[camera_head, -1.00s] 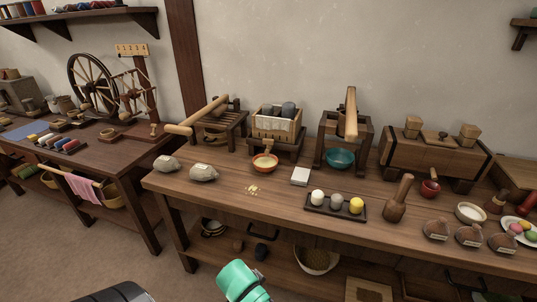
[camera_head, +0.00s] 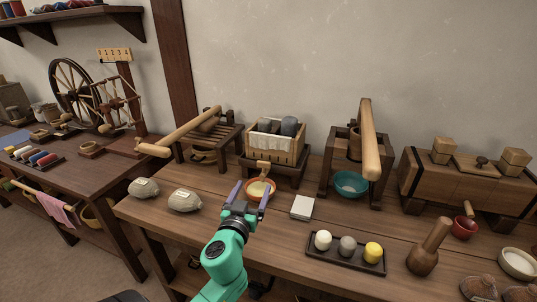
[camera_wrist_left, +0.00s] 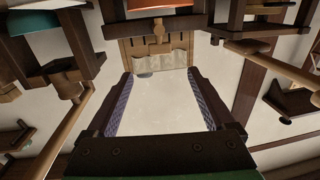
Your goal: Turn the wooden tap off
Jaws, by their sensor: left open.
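The wooden tap (camera_head: 263,168) sticks out from the front of the stand under a slatted crate (camera_head: 291,144), above an orange bowl (camera_head: 270,184) with pale contents. In the left wrist view, where the scene appears upside down, the tap (camera_wrist_left: 158,34) hangs near the top centre, between the bowl (camera_wrist_left: 152,4) and the crate (camera_wrist_left: 150,50). My left gripper (camera_head: 251,191) is open and empty, in front of the bowl and tap. In the wrist view its fingers (camera_wrist_left: 160,80) stand wide apart, with the tap beyond them. My right gripper is out of view.
A lever press (camera_head: 360,150) with a teal bowl (camera_head: 351,184) stands right of the crate, its long handle jutting forward. A slatted rack with a wooden roller (camera_head: 190,130) stands left. Grey sacks (camera_head: 184,200), a white block (camera_head: 302,207) and a tray of balls (camera_head: 320,252) lie in front.

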